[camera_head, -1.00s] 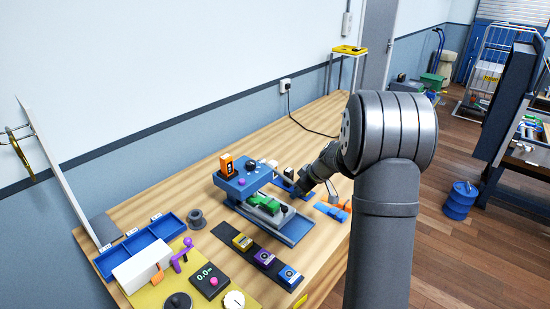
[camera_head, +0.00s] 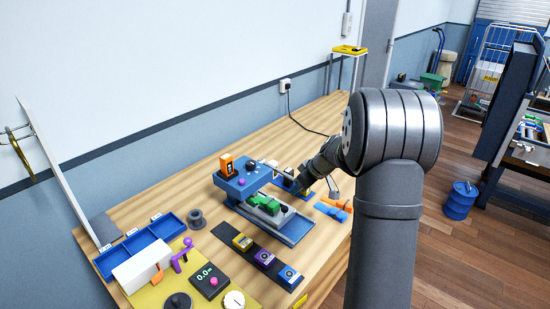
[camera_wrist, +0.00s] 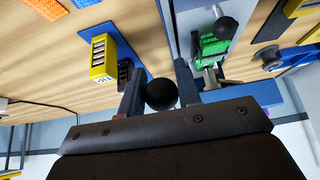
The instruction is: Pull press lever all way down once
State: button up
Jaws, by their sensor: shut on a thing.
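The blue press (camera_head: 240,184) stands on the wooden bench, with green parts (camera_head: 264,204) on its bed. The green part also shows at the top of the wrist view (camera_wrist: 212,42). In the wrist view a round black knob (camera_wrist: 161,95) sits between the two fingers of my gripper (camera_wrist: 160,92). My gripper is shut on this knob, which I take to be the lever's end. The lever's shaft is hidden behind the knob and fingers. In the head view my gripper (camera_head: 306,182) is just right of the press, small and partly hidden by my arm.
A yellow block (camera_wrist: 103,58) on a blue strip lies close to the left finger. A second black ball (camera_wrist: 226,28) is near the green part. Orange pieces (camera_head: 335,208) lie right of the press. A dark strip with several coloured blocks (camera_head: 264,259) lies in front.

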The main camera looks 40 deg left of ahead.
jog(key=shift+d+r, duration=0.1)
jog(key=shift+r, duration=0.5)
jog(key=shift+a+r, duration=0.15)
jog(key=shift+r, duration=0.9)
jog(key=shift+a+r, duration=0.15)
jog(key=shift+r, duration=0.85)
jog(key=shift+a+r, duration=0.35)
jog(key=shift+r, duration=0.5)
jog(key=shift+a+r, duration=0.3)
jog(key=shift+r, duration=0.55)
jog(key=o, duration=0.7)
jog(key=shift+v, duration=3.55)
